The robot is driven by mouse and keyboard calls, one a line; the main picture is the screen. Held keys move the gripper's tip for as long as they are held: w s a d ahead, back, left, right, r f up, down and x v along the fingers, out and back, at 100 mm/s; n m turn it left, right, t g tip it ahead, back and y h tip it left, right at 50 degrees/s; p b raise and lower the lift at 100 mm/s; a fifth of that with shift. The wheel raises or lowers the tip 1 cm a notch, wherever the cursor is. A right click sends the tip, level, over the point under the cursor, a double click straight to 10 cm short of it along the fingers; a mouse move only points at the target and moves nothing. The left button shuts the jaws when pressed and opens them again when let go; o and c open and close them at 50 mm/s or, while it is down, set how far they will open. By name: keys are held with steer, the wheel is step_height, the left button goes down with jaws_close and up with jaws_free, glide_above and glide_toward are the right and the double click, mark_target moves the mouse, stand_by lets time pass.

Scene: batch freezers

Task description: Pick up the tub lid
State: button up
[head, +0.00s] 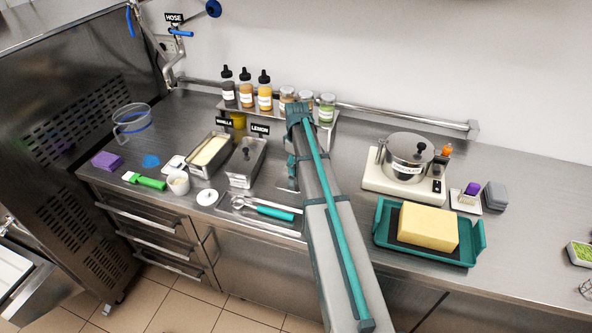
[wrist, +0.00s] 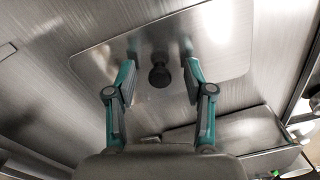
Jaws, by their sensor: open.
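In the wrist view a flat steel lid (wrist: 100,62) with rounded corners and a black knob (wrist: 160,75) lies below my gripper (wrist: 160,63). The gripper is open and empty. Its two fingers stand to the left and right of the knob, with a gap on each side. The vanilla tub (head: 194,163) is uncovered.
A steel tray (head: 228,208) with a teal-handled tool sits at the counter's front edge. A bottle rack (head: 322,128) stands behind my arm. A teal tray (head: 381,232) with a yellow block and a scale with a pot (head: 409,157) stand right of my arm.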

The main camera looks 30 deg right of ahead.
jaws_close()
steer(key=shift+r, duration=0.2)
stand_by(0.3)
